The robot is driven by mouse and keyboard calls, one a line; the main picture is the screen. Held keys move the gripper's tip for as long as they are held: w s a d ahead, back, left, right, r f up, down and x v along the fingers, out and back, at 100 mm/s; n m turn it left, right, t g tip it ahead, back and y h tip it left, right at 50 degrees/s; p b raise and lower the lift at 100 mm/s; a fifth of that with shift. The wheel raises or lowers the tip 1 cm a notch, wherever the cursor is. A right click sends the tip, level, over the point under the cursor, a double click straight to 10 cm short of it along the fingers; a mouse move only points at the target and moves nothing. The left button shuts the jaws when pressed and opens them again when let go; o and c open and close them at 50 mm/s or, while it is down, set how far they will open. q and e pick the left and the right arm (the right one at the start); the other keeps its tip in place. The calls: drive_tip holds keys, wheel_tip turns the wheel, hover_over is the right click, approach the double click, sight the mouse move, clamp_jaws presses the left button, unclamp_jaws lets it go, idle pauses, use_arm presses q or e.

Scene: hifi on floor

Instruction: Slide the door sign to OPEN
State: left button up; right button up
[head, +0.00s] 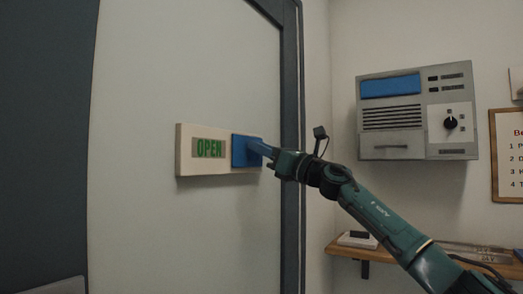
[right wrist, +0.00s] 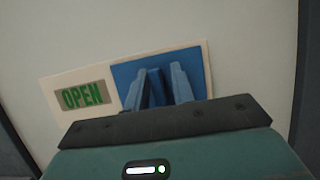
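The door sign (head: 183,152) is a pale horizontal plate on the light door, with green OPEN lettering uncovered on its left part. Its blue slider (head: 239,151) sits at the right end of the plate. The sign (right wrist: 72,77) and slider (right wrist: 126,73) also show in the right wrist view. My right gripper (head: 259,148) is at the slider. In the right wrist view its blue fingers (right wrist: 160,85) stand on both sides of the slider's raised grip; whether they press on it is unclear. My left gripper is not in view.
A dark door frame (head: 291,220) runs just right of the sign. A grey intercom-like panel (head: 393,142) hangs on the right wall, with a framed notice (head: 494,160) beside it. A wooden shelf (head: 345,250) lies below, partly behind my right arm.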

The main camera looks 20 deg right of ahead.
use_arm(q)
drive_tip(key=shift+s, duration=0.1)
use_arm(e)
drive_tip(key=shift+o, duration=0.9)
drive_tip(key=shift+f, duration=0.1)
